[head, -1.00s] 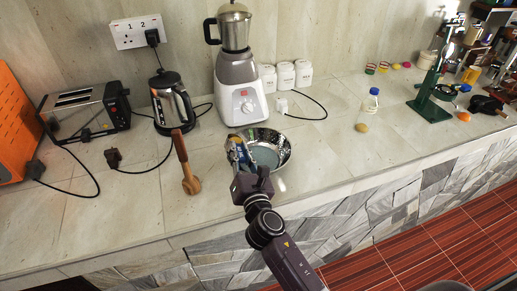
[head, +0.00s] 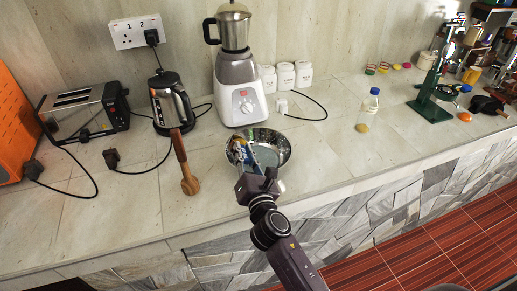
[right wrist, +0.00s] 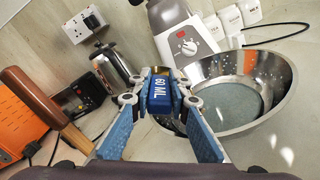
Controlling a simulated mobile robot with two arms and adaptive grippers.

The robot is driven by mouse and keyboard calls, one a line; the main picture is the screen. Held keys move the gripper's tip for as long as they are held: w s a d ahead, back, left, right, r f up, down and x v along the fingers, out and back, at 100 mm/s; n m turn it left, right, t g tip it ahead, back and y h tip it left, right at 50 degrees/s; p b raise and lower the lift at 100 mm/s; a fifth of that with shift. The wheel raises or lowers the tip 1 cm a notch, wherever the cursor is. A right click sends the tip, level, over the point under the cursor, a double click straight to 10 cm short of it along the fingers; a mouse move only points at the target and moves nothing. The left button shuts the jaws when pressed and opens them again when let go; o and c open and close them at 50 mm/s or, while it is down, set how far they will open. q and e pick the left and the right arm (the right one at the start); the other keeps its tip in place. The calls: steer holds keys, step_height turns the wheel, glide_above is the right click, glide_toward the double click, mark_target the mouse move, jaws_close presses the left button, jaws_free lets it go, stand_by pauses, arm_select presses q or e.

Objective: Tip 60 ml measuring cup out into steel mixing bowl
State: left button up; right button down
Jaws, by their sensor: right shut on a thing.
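The steel mixing bowl (head: 284,150) stands on the counter in front of the blender. It fills the right of the right wrist view (right wrist: 282,92), with a grey-blue patch at its bottom. My right gripper (head: 244,153) is at the bowl's left side, over its near-left part. In the right wrist view its blue-padded fingers (right wrist: 163,92) are shut on the blue 60 ml measuring cup (right wrist: 160,96), whose "60 ML" label faces the camera. The cup's hollow and contents are hidden. My left gripper is not in view.
A wooden-handled tool (head: 183,165) lies left of the bowl. A bottle (head: 367,106) is to the right.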

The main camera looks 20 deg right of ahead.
steer(key=shift+d+f+m+b, duration=0.45)
steer(key=shift+d+m+b, duration=0.05)
steer(key=shift+d+m, duration=0.2)
stand_by(0.4)
steer(key=shift+d+r+m, duration=0.15)
steer(key=shift+d+m, duration=0.2)
steer(key=shift+m, duration=0.45)
stand_by(0.5)
steer(key=shift+d+r+m+b, duration=0.1)
steer(key=shift+d+m, duration=0.1)
steer(key=shift+m, duration=0.65)
steer(key=shift+d+r+m+b, duration=0.1)
steer(key=shift+d+m, duration=0.05)
steer(key=shift+m, duration=0.75)
steer(key=shift+d+r+m+b, duration=0.1)
steer(key=shift+d+m, duration=0.1)
steer(key=shift+m, duration=0.65)
stand_by(1.5)
steer(key=shift+s+d+m, duration=0.1)
steer(key=shift+d+m, duration=0.65)
steer(key=shift+m, duration=0.25)
stand_by(0.5)
